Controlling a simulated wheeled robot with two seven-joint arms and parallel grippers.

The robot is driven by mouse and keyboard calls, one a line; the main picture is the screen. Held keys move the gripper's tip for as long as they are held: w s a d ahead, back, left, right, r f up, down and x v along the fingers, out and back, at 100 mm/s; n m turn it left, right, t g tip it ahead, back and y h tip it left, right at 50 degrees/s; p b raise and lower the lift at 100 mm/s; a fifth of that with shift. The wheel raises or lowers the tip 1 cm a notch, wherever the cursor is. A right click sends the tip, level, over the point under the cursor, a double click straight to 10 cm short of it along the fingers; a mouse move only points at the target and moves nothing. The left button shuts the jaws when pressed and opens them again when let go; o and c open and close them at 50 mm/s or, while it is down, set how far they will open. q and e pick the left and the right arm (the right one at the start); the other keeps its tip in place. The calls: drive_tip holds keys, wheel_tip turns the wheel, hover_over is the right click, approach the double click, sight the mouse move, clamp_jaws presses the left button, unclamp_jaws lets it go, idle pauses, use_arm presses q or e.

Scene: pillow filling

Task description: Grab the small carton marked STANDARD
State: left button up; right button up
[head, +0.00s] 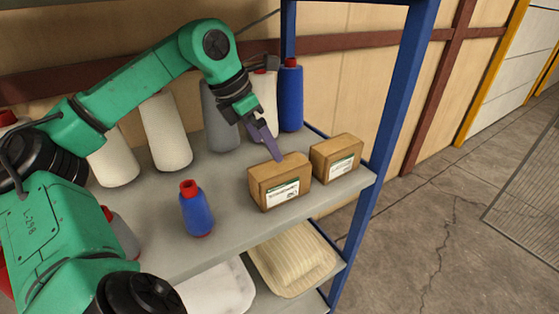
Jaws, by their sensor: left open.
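Two small brown cartons with white and green labels stand on the upper grey shelf. The nearer carton (279,183) is left of the other carton (336,158), which stands by the shelf's right end. The label print is too small to read, so I cannot tell which one is marked STANDARD. My left gripper (272,151) reaches down over the nearer carton, its purple finger at the carton's top back edge. It is open and holds nothing; whether it touches the carton is unclear. My right gripper is not in view.
A blue bottle with a red cap (196,208) stands left of the cartons near the shelf's front. A blue rack post (388,120) rises at the right. Pillows (292,258) lie on the lower shelf.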

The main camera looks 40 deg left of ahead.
sight(278, 169)
use_arm(q)
drive_tip(key=shift+w+f, duration=0.4)
drive_tip(key=shift+f, duration=0.2)
drive_tip(key=shift+s+d+f, duration=0.3)
drive_tip(key=shift+d+f, duration=0.1)
drive_tip(key=shift+d, duration=0.25)
drive_tip(key=d, duration=0.1)
drive_tip(key=s+d+f, duration=0.1)
drive_tip(key=shift+d+f+p, duration=0.15)
drive_tip(key=shift+d+p, duration=0.2)
drive_tip(key=shift+w+f, duration=0.3)
drive_tip(key=shift+f, duration=0.25)
drive_tip(key=w+f, duration=0.1)
drive_tip(key=f+p, duration=0.1)
drive_tip(key=w+f+p, duration=0.1)
drive_tip(key=shift+w+a+f, duration=0.3)
drive_tip(key=shift+x, duration=0.85)
drive_tip(key=shift+s+d+r, duration=0.2)
drive_tip(key=shift+s, duration=0.1)
drive_tip(key=shift+f, duration=0.15)
drive_tip(key=shift+w+a+f, duration=0.15)
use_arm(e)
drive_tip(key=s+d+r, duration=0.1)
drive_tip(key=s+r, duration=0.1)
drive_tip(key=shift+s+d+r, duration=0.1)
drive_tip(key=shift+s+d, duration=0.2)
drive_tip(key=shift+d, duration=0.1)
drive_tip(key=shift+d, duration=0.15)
